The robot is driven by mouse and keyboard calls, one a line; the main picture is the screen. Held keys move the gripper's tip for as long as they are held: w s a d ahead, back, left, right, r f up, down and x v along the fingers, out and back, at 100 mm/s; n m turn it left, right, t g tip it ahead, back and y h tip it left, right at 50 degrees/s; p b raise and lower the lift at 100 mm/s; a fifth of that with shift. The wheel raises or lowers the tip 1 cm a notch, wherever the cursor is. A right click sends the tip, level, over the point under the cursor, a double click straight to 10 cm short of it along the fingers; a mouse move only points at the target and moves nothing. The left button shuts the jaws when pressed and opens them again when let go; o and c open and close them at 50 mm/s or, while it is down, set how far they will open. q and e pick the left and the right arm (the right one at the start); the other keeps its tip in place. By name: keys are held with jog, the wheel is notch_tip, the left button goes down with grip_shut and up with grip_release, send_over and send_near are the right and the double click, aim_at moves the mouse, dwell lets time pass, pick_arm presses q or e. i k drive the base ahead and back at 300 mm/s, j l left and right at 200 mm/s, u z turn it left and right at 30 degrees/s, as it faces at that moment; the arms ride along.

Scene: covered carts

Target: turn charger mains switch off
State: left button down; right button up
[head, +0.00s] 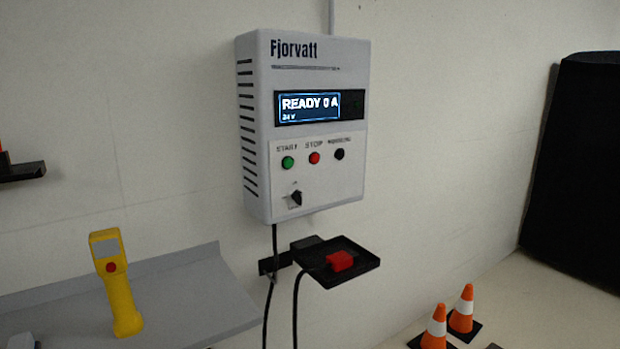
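The charger (318,185) is a pale grey box marked "Fjorvatt", fixed to the wall in the middle of the head view. Its display (310,106) is lit and reads "READY 0 A" with "24 V" below. Under it sit a green START button (288,162), a red STOP button (314,158) and a black button (339,154) with a blurred label. A black rotary switch (295,198) is at the lower left of the front face, its label too small to read. Neither of my grippers shows in this view.
A black tray (362,266) below the charger holds a red connector (341,261) on a black cable. Orange cones (435,328) and a dark covered shape (578,170) are at right.

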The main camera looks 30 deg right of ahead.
aim_at(296, 195)
jog(key=l+z, duration=0.1)
jog(key=z, duration=0.35)
jog(key=l+z, duration=0.15)
jog(key=z, duration=0.35)
jog(key=i+l, duration=0.1)
jog(key=l, duration=0.3)
